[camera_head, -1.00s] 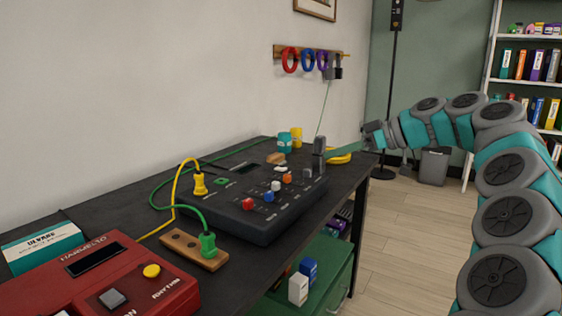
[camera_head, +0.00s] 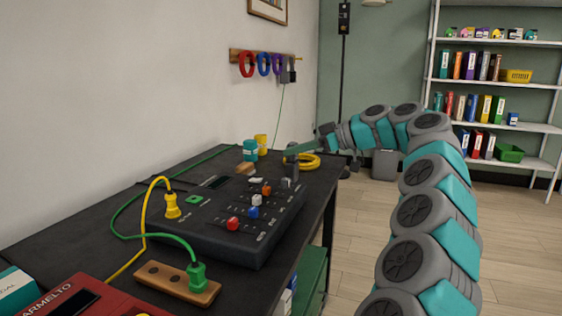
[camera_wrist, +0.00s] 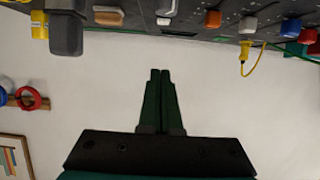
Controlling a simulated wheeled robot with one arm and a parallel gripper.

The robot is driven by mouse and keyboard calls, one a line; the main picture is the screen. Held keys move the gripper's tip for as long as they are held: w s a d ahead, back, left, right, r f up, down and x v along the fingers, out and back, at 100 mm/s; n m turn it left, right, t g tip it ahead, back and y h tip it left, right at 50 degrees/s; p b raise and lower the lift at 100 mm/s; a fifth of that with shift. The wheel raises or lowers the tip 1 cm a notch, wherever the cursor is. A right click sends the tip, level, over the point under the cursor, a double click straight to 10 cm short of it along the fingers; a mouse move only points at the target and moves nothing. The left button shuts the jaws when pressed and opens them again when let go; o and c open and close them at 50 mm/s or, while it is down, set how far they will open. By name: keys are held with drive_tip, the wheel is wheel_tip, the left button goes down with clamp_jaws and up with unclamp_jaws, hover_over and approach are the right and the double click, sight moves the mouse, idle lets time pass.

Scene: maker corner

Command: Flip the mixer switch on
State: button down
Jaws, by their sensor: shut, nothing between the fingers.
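The dark mixer (camera_head: 225,222) lies on the black bench with several coloured knobs on top. A tall grey lever (camera_head: 292,166) stands upright at its far right end and looks like the switch; its setting is unclear. In the wrist view a grey block, apparently this lever (camera_wrist: 66,36), hangs at the upper left in an upside-down picture. My gripper (camera_head: 288,151) reaches in from the right, its dark green fingers overlapping the lever's top in the head view. In the wrist view my gripper (camera_wrist: 160,72) is shut and empty, apart from the lever. Contact cannot be told.
A wooden socket strip (camera_head: 165,279), a red machine (camera_head: 72,303), a teal cup (camera_head: 250,151) and a yellow ring (camera_head: 309,161) are on the bench. The wall is close on the left.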

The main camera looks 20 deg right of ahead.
drive_tip(key=p, duration=0.1)
hover_over(267, 183)
drive_tip(key=f, duration=0.3)
drive_tip(key=shift+a+f, duration=0.35)
drive_tip(key=shift+a, duration=0.05)
drive_tip(key=f, duration=0.2)
drive_tip(key=shift+s+d+f, duration=0.15)
drive_tip(key=shift+d+f, duration=0.1)
drive_tip(key=shift+f, duration=0.15)
drive_tip(key=shift+d+f, duration=0.1)
drive_tip(key=shift+f, duration=0.3)
